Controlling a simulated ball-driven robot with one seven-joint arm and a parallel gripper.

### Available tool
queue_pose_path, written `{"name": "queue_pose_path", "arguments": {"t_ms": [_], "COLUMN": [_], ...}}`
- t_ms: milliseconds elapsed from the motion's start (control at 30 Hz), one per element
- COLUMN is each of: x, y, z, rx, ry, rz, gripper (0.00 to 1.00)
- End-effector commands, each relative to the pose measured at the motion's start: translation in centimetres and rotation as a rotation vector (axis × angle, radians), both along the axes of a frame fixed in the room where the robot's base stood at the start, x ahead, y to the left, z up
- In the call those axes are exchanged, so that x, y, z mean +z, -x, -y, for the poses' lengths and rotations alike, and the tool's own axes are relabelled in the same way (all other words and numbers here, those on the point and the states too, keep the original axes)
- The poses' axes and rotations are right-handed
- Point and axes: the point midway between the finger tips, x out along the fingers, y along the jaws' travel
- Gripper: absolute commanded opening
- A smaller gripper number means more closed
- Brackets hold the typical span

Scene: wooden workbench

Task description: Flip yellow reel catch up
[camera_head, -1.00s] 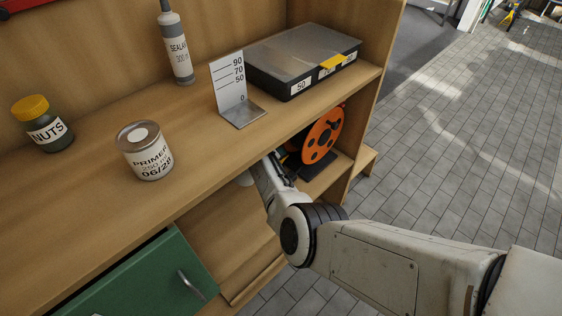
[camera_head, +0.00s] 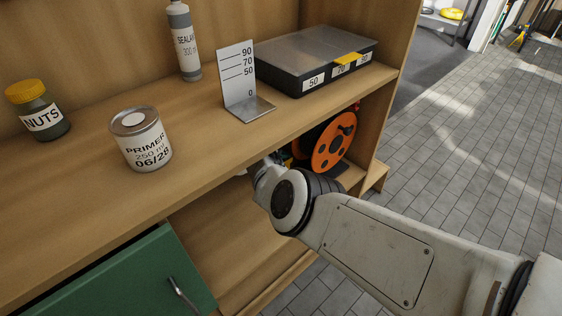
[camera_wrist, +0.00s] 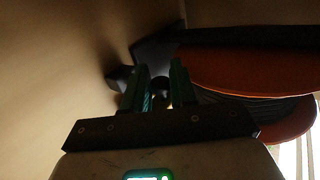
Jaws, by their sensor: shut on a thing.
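The orange cable reel (camera_head: 333,142) stands on the lower shelf under the worktop, at its right end. In the wrist view, the reel's orange discs (camera_wrist: 250,70) fill the right side, close to my gripper (camera_wrist: 160,82). My gripper's green fingers are shut around a small dark knob-like part (camera_wrist: 161,84) beside the reel, near a black bracket-like piece (camera_wrist: 155,52). The part's colour is lost in shadow, and I cannot make out a yellow catch. In the head view, my wrist reaches under the worktop and the fingertips are hidden.
The worktop (camera_head: 190,130) overhangs my wrist. On it stand a primer can (camera_head: 141,140), a nuts jar (camera_head: 38,110), a sealant bottle (camera_head: 184,45), a metal gauge (camera_head: 240,80) and a black case (camera_head: 315,65). A green drawer (camera_head: 130,280) is at lower left. The floor at right is clear.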

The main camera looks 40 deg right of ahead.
Motion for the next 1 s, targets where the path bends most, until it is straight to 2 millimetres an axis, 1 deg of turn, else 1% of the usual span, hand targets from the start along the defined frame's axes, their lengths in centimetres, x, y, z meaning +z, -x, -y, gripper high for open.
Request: {"name": "queue_pose_path", "arguments": {"t_ms": [33, 300, 333, 500, 800, 933, 1000], "x": [-0.3, -0.3, -0.3, -0.2, 0.2, 1.1, 1.7], "y": [0.1, 0.1, 0.1, 0.1, 0.0, 0.1, 0.1], "z": [-0.1, 0.0, 0.0, 0.0, -0.2, -1.0, -1.8], "rx": [0.001, 0.001, 0.001, 0.000, 0.000, 0.001, 0.003], "ry": [-0.004, -0.004, -0.004, -0.002, -0.001, -0.001, -0.001], "rz": [-0.002, -0.002, -0.002, -0.001, 0.000, 0.001, 0.000], "gripper": [0.00, 0.00, 0.28, 0.44, 0.44, 0.44, 0.44]}}
